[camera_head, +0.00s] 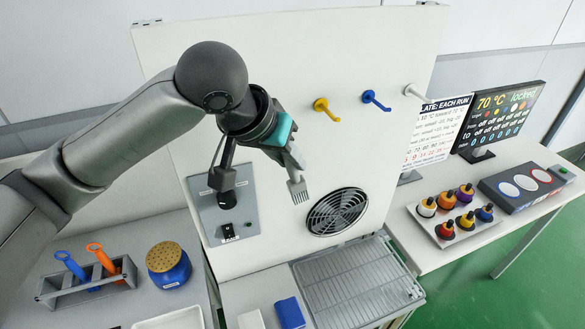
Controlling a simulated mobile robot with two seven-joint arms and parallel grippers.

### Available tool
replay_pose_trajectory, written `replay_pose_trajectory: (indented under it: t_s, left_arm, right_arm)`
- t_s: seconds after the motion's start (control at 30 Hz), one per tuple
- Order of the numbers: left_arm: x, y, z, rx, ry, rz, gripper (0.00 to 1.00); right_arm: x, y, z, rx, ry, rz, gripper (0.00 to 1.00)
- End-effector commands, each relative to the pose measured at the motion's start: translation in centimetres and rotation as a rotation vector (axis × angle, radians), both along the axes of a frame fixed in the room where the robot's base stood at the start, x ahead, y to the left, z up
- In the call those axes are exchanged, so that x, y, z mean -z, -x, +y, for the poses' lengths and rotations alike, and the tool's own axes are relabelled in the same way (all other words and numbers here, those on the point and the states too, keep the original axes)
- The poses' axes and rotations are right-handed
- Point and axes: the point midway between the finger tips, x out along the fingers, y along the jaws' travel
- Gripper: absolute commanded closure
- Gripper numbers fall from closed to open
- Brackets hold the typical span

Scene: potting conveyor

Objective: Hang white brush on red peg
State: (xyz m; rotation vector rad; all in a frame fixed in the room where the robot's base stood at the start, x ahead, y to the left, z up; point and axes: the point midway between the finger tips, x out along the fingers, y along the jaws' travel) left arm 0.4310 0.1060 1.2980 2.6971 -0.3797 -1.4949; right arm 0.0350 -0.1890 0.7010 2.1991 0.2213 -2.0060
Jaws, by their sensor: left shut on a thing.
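My left gripper (290,152) comes in from the upper left, in front of the white upright panel (270,60). The brush's handle is mostly hidden by the gripper. Three pegs show on the panel to the right of the gripper: a yellow peg (325,108), a blue peg (375,100) and a white peg (416,93). No red peg shows; my arm covers part of the panel to the left of the yellow peg. My right gripper is not in view.
A grey control plate (217,222) and a round fan grille (337,212) are on the panel below. A wire rack (355,285), a blue block (290,312) and a blue pot with perforated lid (169,265) are lower. A tray of colored bottles (452,238) stands right.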

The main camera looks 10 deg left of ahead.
Motion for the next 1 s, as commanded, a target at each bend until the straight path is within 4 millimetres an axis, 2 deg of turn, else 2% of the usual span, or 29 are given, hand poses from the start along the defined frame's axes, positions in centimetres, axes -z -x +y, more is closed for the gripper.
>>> replay_pose_trajectory:
  t_s: [0.37, 0.7, 1.0]
  left_arm:
    - [0.1, -2.0, 1.4, -0.002, 0.001, -0.005, 1.0]
    - [0.7, -3.1, 2.2, -0.01, -0.001, -0.004, 1.0]
    - [0.9, -3.2, 2.3, -0.012, -0.001, -0.008, 1.0]
  right_arm:
    - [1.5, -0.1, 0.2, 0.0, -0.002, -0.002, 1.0]
    - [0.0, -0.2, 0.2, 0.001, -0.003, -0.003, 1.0]
    - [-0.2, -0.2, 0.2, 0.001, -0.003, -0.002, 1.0]
